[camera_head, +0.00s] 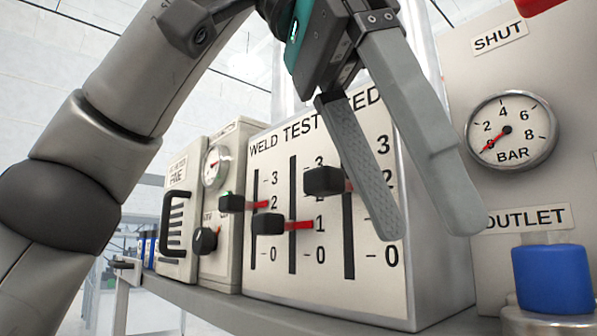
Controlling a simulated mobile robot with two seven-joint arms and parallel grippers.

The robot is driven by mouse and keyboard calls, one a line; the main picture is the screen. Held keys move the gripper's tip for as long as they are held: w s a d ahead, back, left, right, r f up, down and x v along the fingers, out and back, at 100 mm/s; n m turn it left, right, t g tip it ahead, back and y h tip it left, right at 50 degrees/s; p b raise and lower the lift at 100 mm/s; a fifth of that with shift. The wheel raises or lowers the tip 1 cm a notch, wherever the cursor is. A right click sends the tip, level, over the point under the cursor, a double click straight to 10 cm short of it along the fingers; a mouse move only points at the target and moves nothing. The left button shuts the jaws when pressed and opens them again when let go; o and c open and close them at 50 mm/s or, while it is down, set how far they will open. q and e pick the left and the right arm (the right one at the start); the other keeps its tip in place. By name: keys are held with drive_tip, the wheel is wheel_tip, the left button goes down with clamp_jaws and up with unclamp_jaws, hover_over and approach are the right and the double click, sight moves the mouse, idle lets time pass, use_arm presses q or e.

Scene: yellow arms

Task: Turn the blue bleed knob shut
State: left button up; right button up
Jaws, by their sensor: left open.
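The blue knob (553,279) stands at the lower right, on a pale round base beneath the OUTLET label (527,218). My left gripper (425,228) hangs down from the top, its two long grey fingers apart and empty. Its fingertips are to the left of the blue knob and a little higher in the picture, apart from it. They cover part of the weld test feed panel. A round BAR gauge (511,131) above the knob has its red needle near zero. My right gripper is not in view.
The weld test feed box (420,270) has several black slider handles, one of them (323,181) close to my left finger. Other instrument boxes (228,160) stand further left on the grey shelf (200,297). A SHUT label (499,38) and a red part (538,5) are at the upper right.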

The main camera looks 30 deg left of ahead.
use_arm(q)
drive_tip(key=s+a, duration=0.4)
drive_tip(key=shift+a, duration=0.15)
idle(0.5)
